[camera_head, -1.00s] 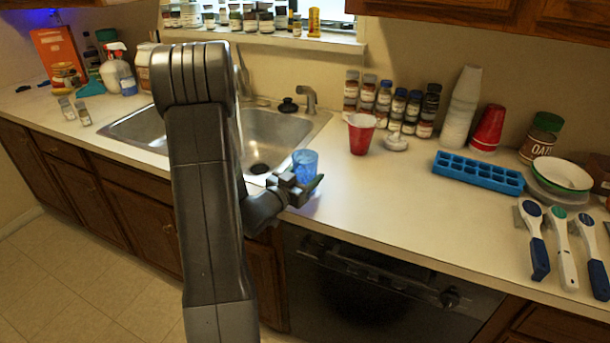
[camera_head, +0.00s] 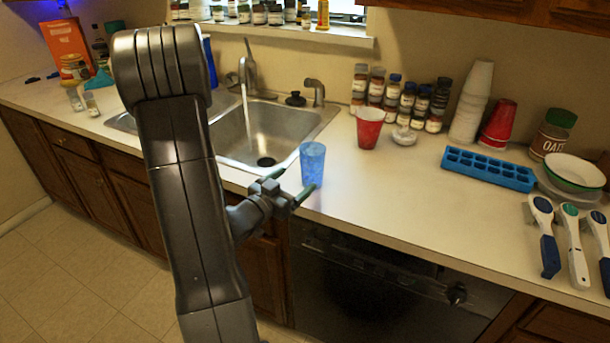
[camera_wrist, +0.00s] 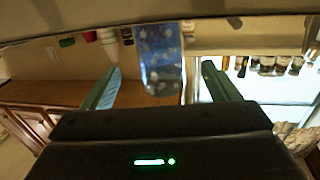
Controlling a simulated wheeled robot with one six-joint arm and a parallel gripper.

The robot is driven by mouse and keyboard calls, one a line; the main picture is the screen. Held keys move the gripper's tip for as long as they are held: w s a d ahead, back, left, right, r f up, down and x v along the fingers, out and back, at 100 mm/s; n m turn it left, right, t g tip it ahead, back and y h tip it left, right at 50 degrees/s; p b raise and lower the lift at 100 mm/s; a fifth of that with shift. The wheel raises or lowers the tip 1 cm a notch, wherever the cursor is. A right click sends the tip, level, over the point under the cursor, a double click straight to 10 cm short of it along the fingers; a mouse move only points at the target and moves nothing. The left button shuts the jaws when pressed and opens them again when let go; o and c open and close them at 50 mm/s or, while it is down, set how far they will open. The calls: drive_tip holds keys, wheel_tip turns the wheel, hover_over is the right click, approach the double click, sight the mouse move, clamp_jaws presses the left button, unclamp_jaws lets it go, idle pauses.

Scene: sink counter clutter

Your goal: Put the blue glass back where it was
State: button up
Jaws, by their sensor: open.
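The blue glass (camera_head: 313,164) stands upright on the counter, just right of the sink near the front edge. My gripper (camera_head: 290,192) is open at the counter's front edge, close in front of the glass. In the wrist view the glass (camera_wrist: 161,58) shows beyond and between the two spread fingers (camera_wrist: 158,88), with space on both sides of it. The fingers do not hold it.
The sink (camera_head: 262,135) lies left of the glass. A red cup (camera_head: 369,130) stands behind it to the right, near several spice jars. A blue ice tray (camera_head: 488,168) lies farther right. The counter between glass and tray is clear.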

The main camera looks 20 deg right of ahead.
drive_tip(key=shift+v, duration=1.85)
